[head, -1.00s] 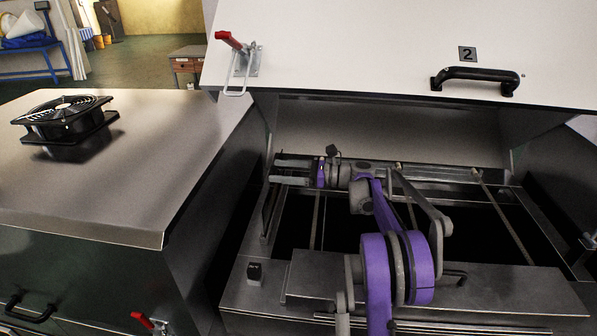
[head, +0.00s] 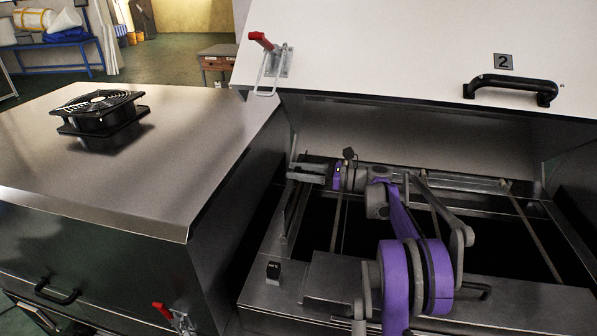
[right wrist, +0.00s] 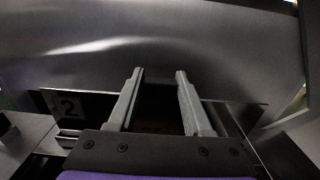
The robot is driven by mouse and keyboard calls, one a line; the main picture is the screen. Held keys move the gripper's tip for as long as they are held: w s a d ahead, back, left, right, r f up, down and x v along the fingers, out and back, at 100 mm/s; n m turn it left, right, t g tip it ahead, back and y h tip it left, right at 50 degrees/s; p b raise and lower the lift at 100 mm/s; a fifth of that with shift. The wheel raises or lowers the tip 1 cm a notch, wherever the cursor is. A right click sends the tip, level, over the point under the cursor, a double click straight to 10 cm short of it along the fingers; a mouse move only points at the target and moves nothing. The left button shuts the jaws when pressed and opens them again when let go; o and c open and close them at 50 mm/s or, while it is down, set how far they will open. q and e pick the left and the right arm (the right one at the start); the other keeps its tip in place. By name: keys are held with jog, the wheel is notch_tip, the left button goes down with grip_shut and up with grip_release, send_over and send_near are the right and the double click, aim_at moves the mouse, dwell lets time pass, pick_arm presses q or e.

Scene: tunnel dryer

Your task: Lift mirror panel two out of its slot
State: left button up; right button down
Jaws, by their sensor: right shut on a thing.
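My right gripper (head: 308,172) reaches across the open chamber from the front, its fingers pointing left at the chamber's left side. In the right wrist view its two grey fingers (right wrist: 160,95) stand apart on either side of a dark plate. This plate, mirror panel two (right wrist: 95,104), carries a "2" label left of the fingers, and the gripper is shut on it. The fingers and palm hide its middle. In the head view the panel is hard to make out among dark rails at the left side of the chamber. My left gripper is not in view.
The raised white lid (head: 400,60), marked 2, has a black handle (head: 510,88) and a red latch (head: 262,42). Bare rails (head: 525,230) cross the dark chamber. A steel housing (head: 130,185) with a black fan (head: 100,115) stands at left.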

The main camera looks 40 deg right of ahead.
jog(key=c, duration=0.8)
grip_release()
jog(key=shift+c, duration=0.2)
jog(key=c, duration=0.6)
jog(key=shift+r+p, duration=0.5)
jog(key=shift+r, duration=0.2)
jog(key=shift+r+p, duration=0.7)
jog(key=shift+r, duration=0.4)
jog(key=shift+r+p, duration=1.15)
jog(key=shift+r, duration=0.8)
